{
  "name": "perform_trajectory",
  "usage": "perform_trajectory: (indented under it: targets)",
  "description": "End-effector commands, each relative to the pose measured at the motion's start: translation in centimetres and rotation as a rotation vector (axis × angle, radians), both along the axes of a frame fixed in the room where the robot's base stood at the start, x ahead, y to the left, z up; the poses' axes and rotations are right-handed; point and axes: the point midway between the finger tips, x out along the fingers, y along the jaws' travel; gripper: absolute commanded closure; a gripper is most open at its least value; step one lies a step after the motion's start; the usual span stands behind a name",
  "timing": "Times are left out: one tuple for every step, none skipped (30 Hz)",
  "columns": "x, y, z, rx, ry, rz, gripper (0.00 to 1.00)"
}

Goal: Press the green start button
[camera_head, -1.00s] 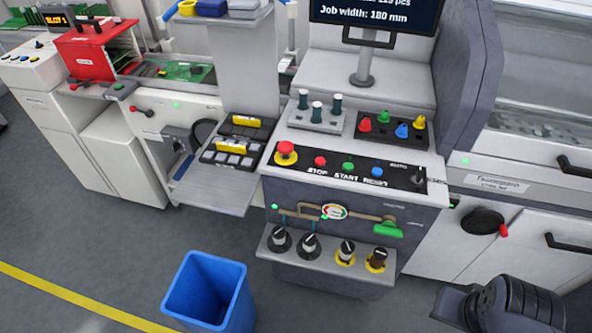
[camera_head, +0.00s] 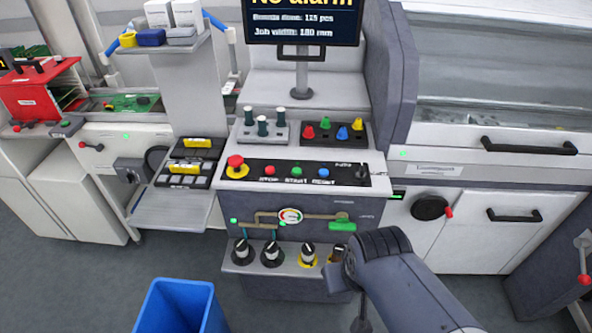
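The green start button (camera_head: 297,170) sits on the black control panel (camera_head: 345,176), above the label START. It is between the red stop button (camera_head: 269,170) and the blue reset button (camera_head: 324,173). A red mushroom button on a yellow base (camera_head: 236,165) is at the panel's left end, and a dark switch is at its right end. My arm reaches in from the lower right, below and to the right of the panel, and stands apart from the green button. My gripper's fingertips cannot be made out.
A screen (camera_head: 303,22) stands above the panel. Behind the panel are a block with dark green-topped pegs (camera_head: 263,127) and a black tray with coloured cones (camera_head: 334,138). Knobs (camera_head: 271,254) and a green-handled valve (camera_head: 342,224) are below. A blue bin (camera_head: 178,307) stands at front left.

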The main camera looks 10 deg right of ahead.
Motion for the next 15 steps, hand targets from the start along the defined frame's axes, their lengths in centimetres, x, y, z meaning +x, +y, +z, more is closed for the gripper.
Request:
perform_trajectory:
  targets:
    - [0.00, 0.00, 0.00, 0.000, 0.000, 0.000, 0.67]
    - [0.00, 0.00, 0.00, 0.000, 0.000, 0.000, 0.67]
    - [0.00, 0.00, 0.00, 0.000, 0.000, 0.000, 0.67]
    - [0.00, 0.00, 0.00, 0.000, 0.000, 0.000, 0.67]
    - [0.00, 0.00, 0.00, 0.000, 0.000, 0.000, 0.70]
    - [0.00, 0.00, 0.00, 0.000, 0.000, 0.000, 0.73]
    - [0.00, 0.00, 0.00, 0.000, 0.000, 0.000, 0.75]
    - [0.00, 0.00, 0.00, 0.000, 0.000, 0.000, 0.78]
    - [0.00, 0.00, 0.00, 0.000, 0.000, 0.000, 0.81]
    - [0.00, 0.00, 0.00, 0.000, 0.000, 0.000, 0.84]
    - [0.00, 0.00, 0.00, 0.000, 0.000, 0.000, 0.86]
    - [0.00, 0.00, 0.00, 0.000, 0.000, 0.000, 0.89]
    - [0.00, 0.00, 0.00, 0.000, 0.000, 0.000, 0.92]
    - [0.00, 0.00, 0.00, 0.000, 0.000, 0.000, 0.94]
    - [0.00, 0.00, 0.00, 0.000, 0.000, 0.000, 0.98]
